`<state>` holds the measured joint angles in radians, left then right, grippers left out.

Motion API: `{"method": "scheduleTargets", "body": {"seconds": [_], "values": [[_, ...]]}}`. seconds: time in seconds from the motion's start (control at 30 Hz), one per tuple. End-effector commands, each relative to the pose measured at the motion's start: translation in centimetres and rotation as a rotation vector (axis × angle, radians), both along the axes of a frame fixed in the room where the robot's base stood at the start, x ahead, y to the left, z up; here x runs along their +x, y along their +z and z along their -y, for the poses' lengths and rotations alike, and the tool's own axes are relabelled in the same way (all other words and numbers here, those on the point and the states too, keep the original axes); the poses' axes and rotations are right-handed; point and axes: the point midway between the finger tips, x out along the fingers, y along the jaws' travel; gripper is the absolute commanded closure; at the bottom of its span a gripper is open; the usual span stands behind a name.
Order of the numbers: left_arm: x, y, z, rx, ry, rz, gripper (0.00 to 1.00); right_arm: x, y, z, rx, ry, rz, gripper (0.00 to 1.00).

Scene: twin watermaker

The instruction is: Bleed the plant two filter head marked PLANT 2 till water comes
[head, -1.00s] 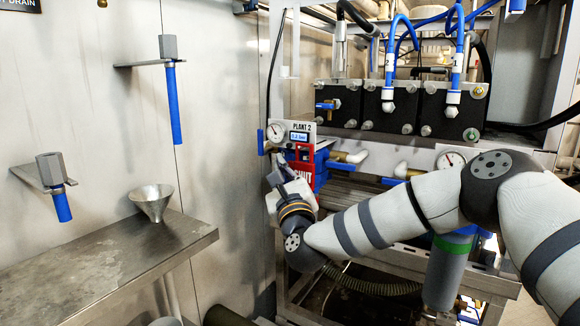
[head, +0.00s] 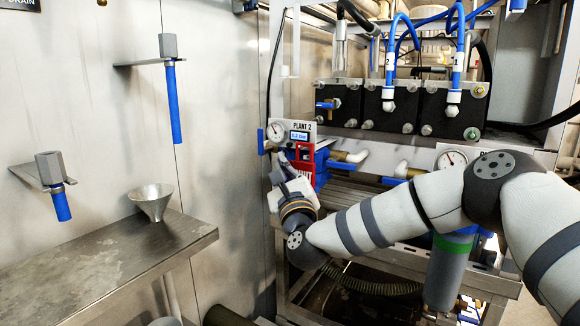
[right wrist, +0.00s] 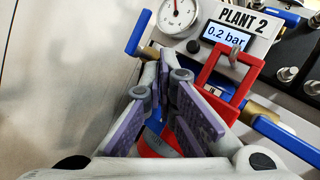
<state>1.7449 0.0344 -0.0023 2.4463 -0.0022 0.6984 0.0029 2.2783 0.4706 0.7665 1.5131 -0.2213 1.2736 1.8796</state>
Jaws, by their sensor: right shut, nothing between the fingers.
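The PLANT 2 panel (head: 302,127) is on the rack's left side, with a round dial gauge (right wrist: 180,14) and a display (right wrist: 226,36) reading 0.2 bar. A red frame (right wrist: 208,62) hangs just below the display. A blue filter head (head: 321,158) sits under the panel, partly hidden by my gripper. My right gripper (right wrist: 170,76) is shut with nothing in its fingers, just below the panel and close to the red frame. Contact cannot be told. A red part (right wrist: 150,145) shows behind the fingers. No water shows. My left gripper is not in view.
Blue lever handles flank the panel, on its left (right wrist: 139,32) and lower right (right wrist: 285,145). A metal funnel (head: 152,201) stands on a steel shelf (head: 110,268) at left. Black blocks (head: 386,107) with blue hoses stand above.

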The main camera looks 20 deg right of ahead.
Motion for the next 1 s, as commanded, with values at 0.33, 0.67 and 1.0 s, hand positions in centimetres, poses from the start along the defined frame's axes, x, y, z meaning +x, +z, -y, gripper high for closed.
{"method": "scheduleTargets", "body": {"seconds": [0.33, 0.67, 1.0], "values": [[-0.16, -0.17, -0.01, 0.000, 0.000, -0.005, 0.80, 0.22, -0.04, 0.25, 0.000, 0.001, 0.000, 1.00], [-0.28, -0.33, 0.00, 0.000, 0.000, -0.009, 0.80, 0.42, -0.11, 0.47, 0.000, 0.000, -0.001, 1.00], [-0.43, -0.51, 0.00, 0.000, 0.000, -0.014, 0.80, 0.67, -0.08, 0.83, 0.001, 0.000, -0.001, 1.00]]}}
